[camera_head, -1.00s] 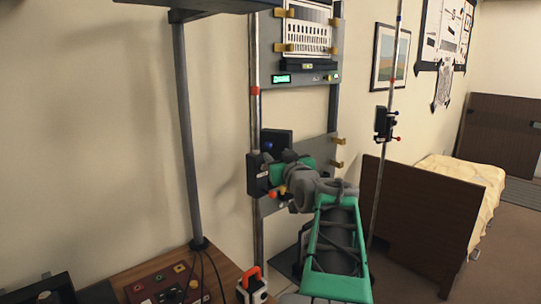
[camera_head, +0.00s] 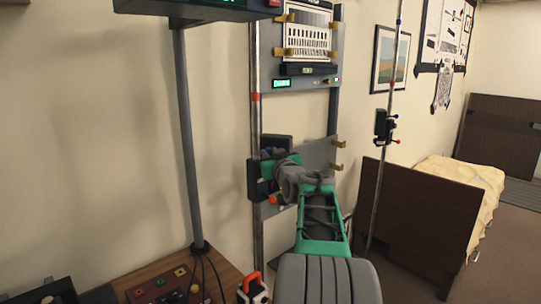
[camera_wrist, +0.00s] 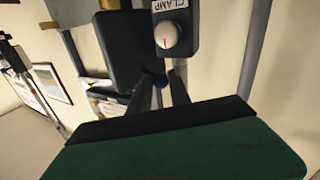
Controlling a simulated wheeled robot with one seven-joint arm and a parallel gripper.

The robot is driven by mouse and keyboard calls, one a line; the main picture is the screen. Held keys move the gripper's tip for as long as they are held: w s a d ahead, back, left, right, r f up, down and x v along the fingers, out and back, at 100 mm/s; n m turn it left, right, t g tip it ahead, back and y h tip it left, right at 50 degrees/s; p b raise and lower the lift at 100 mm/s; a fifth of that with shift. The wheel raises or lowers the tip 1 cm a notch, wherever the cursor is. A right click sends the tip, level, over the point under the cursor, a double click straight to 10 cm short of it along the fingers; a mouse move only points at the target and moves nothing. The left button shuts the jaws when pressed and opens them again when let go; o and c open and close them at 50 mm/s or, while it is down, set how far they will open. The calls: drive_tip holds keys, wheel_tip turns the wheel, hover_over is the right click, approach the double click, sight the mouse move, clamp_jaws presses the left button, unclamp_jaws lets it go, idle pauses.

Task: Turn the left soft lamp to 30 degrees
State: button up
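A dark, box-shaped lamp head (camera_head: 277,142) stands beside the left metal pole, with a black clamp block (camera_head: 254,180) on the pole below it. I take this to be the left soft lamp. The wrist view shows the lamp's dark panel (camera_wrist: 130,45), the block labelled CLAMP (camera_wrist: 184,40) with a round white knob (camera_wrist: 168,35), and a small blue knob (camera_wrist: 159,81). My gripper (camera_wrist: 162,84) is open, with its two dark fingers either side of the blue knob; I cannot tell whether they touch it. In the head view my gripper (camera_head: 277,168) is at the lamp, hiding the blue knob.
A second pole at right carries another black unit (camera_head: 384,125). A grey panel (camera_head: 320,150) with yellow hooks stands behind my arm. A wooden bench (camera_head: 225,268) with a control box (camera_head: 165,287) is low at left. A brown bed board (camera_head: 415,210) stands at right.

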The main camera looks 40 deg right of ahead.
clamp_jaws()
idle(0.9)
